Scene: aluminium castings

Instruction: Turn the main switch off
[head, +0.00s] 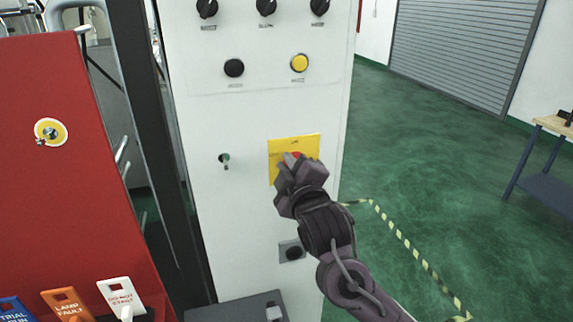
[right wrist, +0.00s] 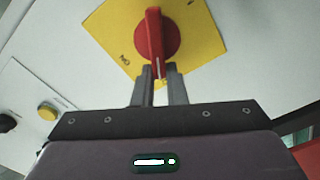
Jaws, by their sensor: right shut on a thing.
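The main switch is a red rotary handle (right wrist: 154,36) on a square yellow plate (right wrist: 193,30), which lies on the front of a white cabinet. In the right wrist view the handle stands nearly upright in the picture, with a white line at its lower end. Lettering shows at the plate's lower left. My right gripper (right wrist: 160,72) is shut on the handle's lower end, one finger on each side. In the head view the gripper (head: 292,168) hides most of the handle; the yellow plate (head: 309,145) shows around it. My left gripper is not in view.
The white cabinet (head: 230,220) also carries black knobs (head: 266,8), a black button (head: 234,68), a yellow button (head: 299,63) and a key switch (head: 224,160). A red panel (head: 60,190) stands left, with hanging tags (head: 120,295) below. Green floor is open at right.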

